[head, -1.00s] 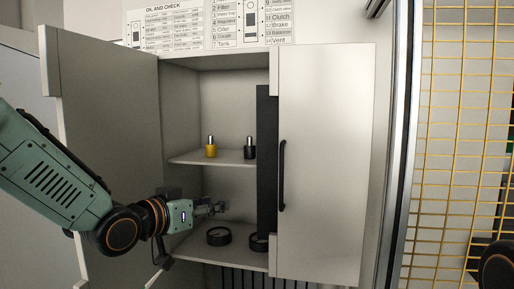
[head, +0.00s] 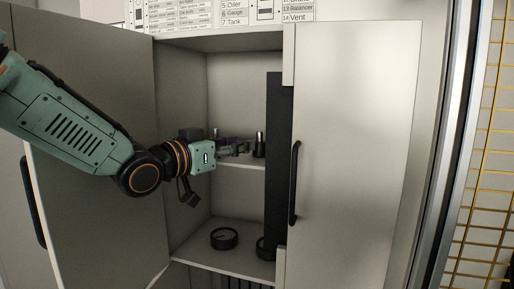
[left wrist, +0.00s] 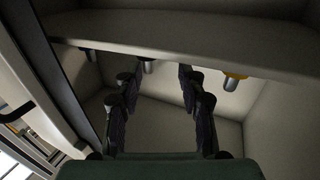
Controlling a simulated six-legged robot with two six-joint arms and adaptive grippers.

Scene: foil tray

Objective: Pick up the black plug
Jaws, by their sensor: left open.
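The black plug (head: 259,145) stands upright on the cabinet's middle shelf (head: 245,162), beside the dark vertical panel. My left gripper (head: 238,147) is open and empty at shelf height, just left of the black plug and apart from it. In the left wrist view, which looks upside down, the black plug (left wrist: 147,65) shows between the open fingers (left wrist: 156,77), partly cut off by the shelf edge. The yellow plug (left wrist: 235,81) is to the right there; in the head view my gripper mostly hides it. My right gripper is out of view.
A dark vertical panel (head: 279,165) and the right door (head: 350,150) with a black handle (head: 295,184) close off the right side. The left door (head: 85,190) stands open behind my arm. A black ring-shaped object (head: 224,238) lies on the lower shelf (head: 215,258).

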